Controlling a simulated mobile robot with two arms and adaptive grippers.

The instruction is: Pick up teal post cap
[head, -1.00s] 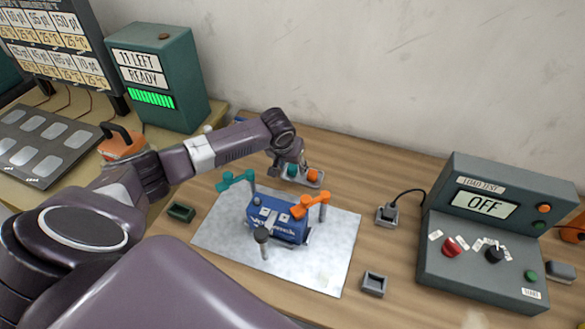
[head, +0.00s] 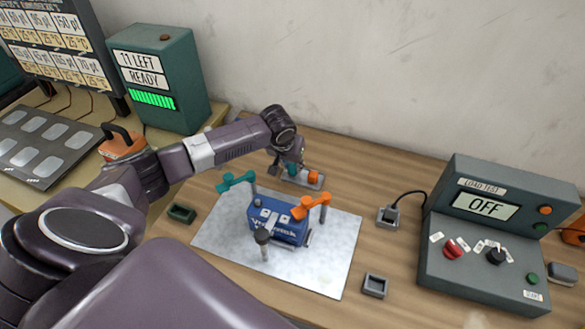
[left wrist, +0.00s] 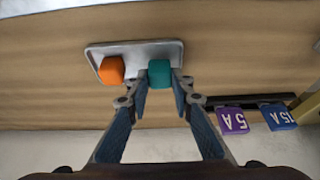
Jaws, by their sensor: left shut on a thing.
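The teal post cap (left wrist: 159,73) sits at one end of a small grey tray (left wrist: 135,50). In the head view the cap (head: 293,168) is partly hidden by my left gripper (head: 288,165). In the left wrist view my left gripper (left wrist: 159,86) has its fingertips on both sides of the cap and is shut on it. The cap still appears to be at the tray; I cannot tell whether it is lifted. An orange post cap (left wrist: 111,70) sits beside it on the tray. My right gripper is not in view.
In front of the tray, a blue block with teal and orange arms (head: 278,228) stands on a pale mat (head: 325,262). A load test box (head: 480,235) reading OFF stands at right. Purple and blue blocks marked 5A (left wrist: 232,120) and 15A (left wrist: 278,116) show in the left wrist view.

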